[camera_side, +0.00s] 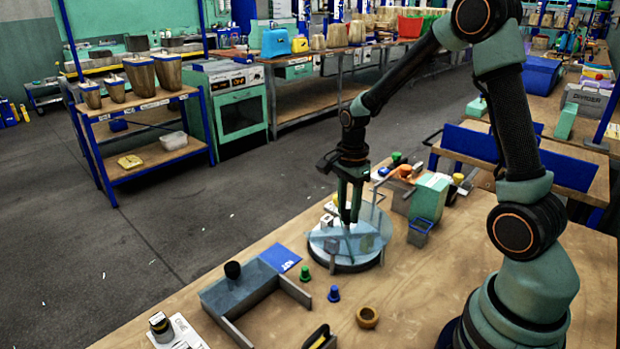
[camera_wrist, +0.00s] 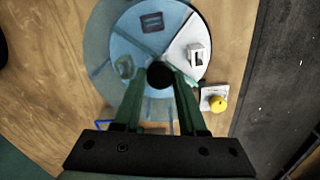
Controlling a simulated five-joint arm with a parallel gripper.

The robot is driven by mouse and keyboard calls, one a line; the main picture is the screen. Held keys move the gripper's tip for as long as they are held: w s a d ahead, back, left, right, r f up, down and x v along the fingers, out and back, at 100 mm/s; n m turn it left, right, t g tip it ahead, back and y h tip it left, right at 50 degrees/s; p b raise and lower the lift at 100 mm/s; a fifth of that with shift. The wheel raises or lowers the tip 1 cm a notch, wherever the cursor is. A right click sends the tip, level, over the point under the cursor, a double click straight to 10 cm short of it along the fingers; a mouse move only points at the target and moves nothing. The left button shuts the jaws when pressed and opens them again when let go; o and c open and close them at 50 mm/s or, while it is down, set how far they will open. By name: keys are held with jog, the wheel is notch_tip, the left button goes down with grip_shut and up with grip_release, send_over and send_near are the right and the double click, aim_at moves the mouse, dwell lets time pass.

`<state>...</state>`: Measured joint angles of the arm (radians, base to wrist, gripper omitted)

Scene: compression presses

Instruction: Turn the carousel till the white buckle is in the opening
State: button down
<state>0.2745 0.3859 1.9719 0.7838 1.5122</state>
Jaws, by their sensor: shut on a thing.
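The round carousel (camera_side: 345,262) stands on the bench under a clear bluish cover. In the wrist view, the cover (camera_wrist: 113,40) spans most of the disc, and an uncovered pale wedge, the opening (camera_wrist: 183,32), is at the right. A white buckle (camera_wrist: 197,53) is in that wedge. A dark reddish piece (camera_wrist: 152,21) and an olive piece (camera_wrist: 125,66) show under the cover. My gripper (camera_side: 349,218) points down over the carousel. Its fingers are shut on the black knob (camera_wrist: 160,74) near the middle. The fingers hide part of the near side of the disc.
A yellow knob on a white base (camera_wrist: 219,103) stands just right of the carousel in the wrist view. In the side view, a grey tray (camera_side: 240,290), a green peg (camera_side: 305,274), a blue peg (camera_side: 334,294) and a wooden ring (camera_side: 367,317) are in front. Bare bench lies between them.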

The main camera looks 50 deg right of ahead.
jog(key=shift+r+m, duration=0.1)
jog(key=shift+m, duration=0.2)
dwell(0.4)
jog(key=shift+c, duration=2.3)
grip_release()
notch_tip(320, 180, up, 12)
jog(key=s+a+r+n+t, duration=0.2)
jog(key=s+a+n, duration=0.2)
jog(key=n, duration=0.6)
jog(key=s+a+r+n+t, duration=0.2)
jog(key=s+a+n, duration=0.3)
jog(key=n, duration=0.6)
jog(key=shift+a+r+t, duration=0.25)
jog(key=shift+a+t, duration=0.55)
